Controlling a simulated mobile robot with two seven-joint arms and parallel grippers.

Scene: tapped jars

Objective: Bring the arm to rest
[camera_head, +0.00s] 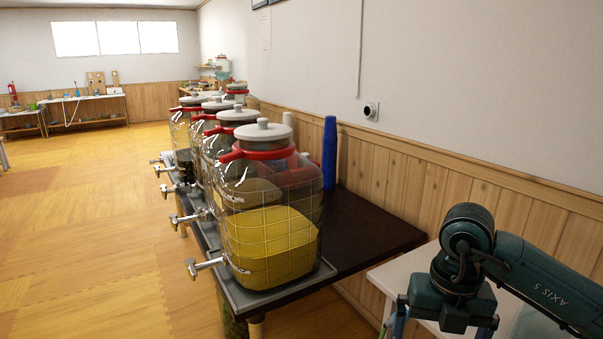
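My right arm (545,280) comes in from the lower right, in front of a white table. Its teal links bend down near the bottom edge, and the fingertips are cut off or hidden there, so I cannot tell whether its gripper is open or shut. My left arm and gripper are not in view. The nearest tapped jar (268,205) stands on the dark table (375,238), with yellow contents, a red collar and a pale lid. My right arm is apart from it, to its right.
Several more jars stand in a row behind, their metal taps (203,267) jutting left over the floor. A blue cylinder (329,152) stands by the wall. A white table (400,276) is under my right arm. The wooden floor (90,230) at left is clear.

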